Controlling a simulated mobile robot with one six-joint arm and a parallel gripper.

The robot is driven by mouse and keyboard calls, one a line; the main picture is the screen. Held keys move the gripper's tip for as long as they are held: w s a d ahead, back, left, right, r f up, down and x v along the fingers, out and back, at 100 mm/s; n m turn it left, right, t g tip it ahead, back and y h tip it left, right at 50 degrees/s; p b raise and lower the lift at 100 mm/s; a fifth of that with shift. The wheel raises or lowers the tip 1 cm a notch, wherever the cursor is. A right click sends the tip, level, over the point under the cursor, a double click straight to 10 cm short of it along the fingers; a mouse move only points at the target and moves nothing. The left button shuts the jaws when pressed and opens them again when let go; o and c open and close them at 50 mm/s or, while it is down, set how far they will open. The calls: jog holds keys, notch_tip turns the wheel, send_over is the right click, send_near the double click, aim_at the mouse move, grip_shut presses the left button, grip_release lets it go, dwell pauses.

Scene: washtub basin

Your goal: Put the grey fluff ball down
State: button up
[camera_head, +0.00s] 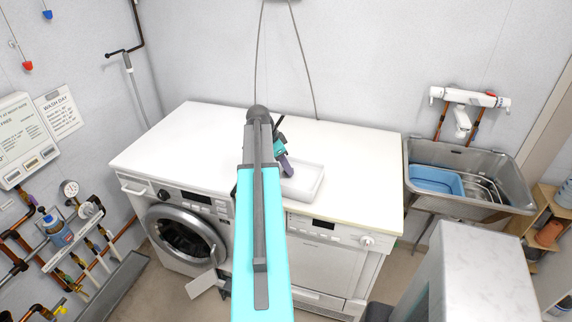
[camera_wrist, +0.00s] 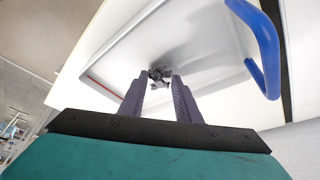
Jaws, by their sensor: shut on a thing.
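The grey fluff ball (camera_wrist: 160,76) is small, dark grey and ragged. In the wrist view it sits between the two fingertips of my gripper (camera_wrist: 158,84), which is shut on it. A shallow white tray (camera_wrist: 205,60) lies behind the ball in that view. In the head view my gripper (camera_head: 287,168) points down at the left part of the white tray (camera_head: 308,188) on the worktop. The ball cannot be made out there. I cannot tell whether the ball touches the tray floor.
The white worktop (camera_head: 180,135) is mostly clear, over a washing machine (camera_head: 185,235) and another white appliance (camera_head: 325,255). A steel sink (camera_head: 510,170) with a blue basin (camera_head: 435,180) stands at right. A blue curved bar (camera_wrist: 262,40) lies right of the tray in the wrist view.

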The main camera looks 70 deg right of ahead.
jog(key=shift+f, duration=0.2)
jog(key=o, duration=1)
jog(key=shift+r, duration=0.15)
jog(key=shift+r, duration=0.1)
jog(key=b+v, duration=0.3)
jog(key=v, duration=0.9)
dwell(0.6)
